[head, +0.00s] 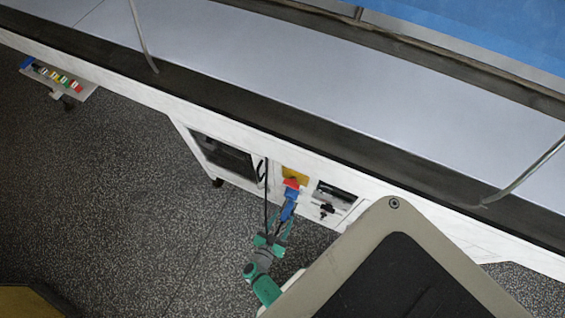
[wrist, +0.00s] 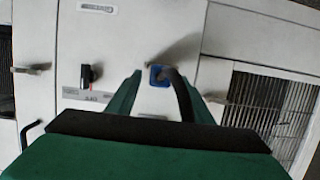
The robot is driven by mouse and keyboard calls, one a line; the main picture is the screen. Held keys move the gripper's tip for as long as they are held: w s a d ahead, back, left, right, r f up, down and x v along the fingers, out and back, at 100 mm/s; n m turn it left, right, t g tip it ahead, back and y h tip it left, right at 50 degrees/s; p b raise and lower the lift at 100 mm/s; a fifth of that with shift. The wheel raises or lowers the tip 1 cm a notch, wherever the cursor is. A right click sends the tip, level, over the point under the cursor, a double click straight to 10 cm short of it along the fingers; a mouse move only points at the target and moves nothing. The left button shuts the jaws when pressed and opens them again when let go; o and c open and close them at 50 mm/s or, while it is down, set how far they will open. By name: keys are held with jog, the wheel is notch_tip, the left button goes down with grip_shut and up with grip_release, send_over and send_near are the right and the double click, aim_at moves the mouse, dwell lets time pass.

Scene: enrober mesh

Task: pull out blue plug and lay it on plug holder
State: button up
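In the head view a blue part (head: 288,208) shows on the machine's front. My gripper (head: 277,228) also shows in the head view, just below the blue part.
A black knob (wrist: 90,76) and handles stand out from the panel near my gripper. A slatted vent (wrist: 262,103) is at right. A yellow plate (head: 295,174) with red sits above the blue part. A small shelf (head: 75,90) with coloured items is far left. The speckled floor is open.

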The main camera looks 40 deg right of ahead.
jog(key=v, duration=1.1)
jog(key=shift+w, duration=0.1)
dwell(0.4)
